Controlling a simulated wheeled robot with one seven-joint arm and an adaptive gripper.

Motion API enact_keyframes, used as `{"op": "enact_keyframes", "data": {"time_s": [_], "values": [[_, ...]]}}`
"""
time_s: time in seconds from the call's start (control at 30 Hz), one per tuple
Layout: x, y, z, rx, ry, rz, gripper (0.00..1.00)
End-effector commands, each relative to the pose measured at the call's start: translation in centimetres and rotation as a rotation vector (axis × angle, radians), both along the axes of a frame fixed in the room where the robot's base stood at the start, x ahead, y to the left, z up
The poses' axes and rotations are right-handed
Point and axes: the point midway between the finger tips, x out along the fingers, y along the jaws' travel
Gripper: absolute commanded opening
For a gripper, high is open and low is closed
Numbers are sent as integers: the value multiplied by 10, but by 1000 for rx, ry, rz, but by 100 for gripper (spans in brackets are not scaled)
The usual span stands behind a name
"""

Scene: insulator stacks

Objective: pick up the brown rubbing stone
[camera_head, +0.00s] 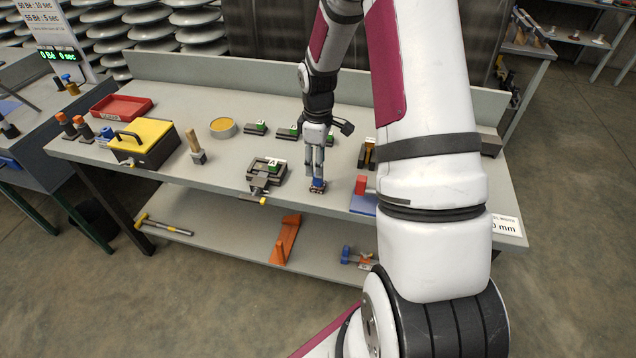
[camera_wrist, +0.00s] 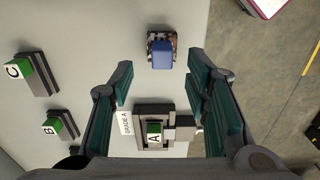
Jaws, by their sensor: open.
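A small block with a brown speckled base and a blue top, which looks like the brown rubbing stone (camera_head: 318,190), sits on the grey bench near its front edge. In the wrist view the brown rubbing stone (camera_wrist: 150,58) shows at upper middle, its blue top facing the camera. My gripper (camera_head: 316,172) points down just over it in the head view. In the wrist view my gripper (camera_wrist: 159,66) is open with nothing between its fingers. The stone appears roughly centred between the fingertips sideways; whether they are level with it I cannot tell.
A dark fixture marked A (camera_head: 265,172) stands close left of the stone. A yellow-topped black box (camera_head: 146,134), brush (camera_head: 196,148), tin (camera_head: 222,127) and red tray (camera_head: 122,106) stand farther left.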

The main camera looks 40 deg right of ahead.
Motion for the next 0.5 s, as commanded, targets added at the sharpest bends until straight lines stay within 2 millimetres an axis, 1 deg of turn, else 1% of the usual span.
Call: {"op": "enact_keyframes", "data": {"time_s": [0.3,0.4,0.5], "values": [[-3,2,-42,1,3,1,43],[-3,1,-49,1,3,0,43],[-2,1,-51,0,1,0,43]]}}
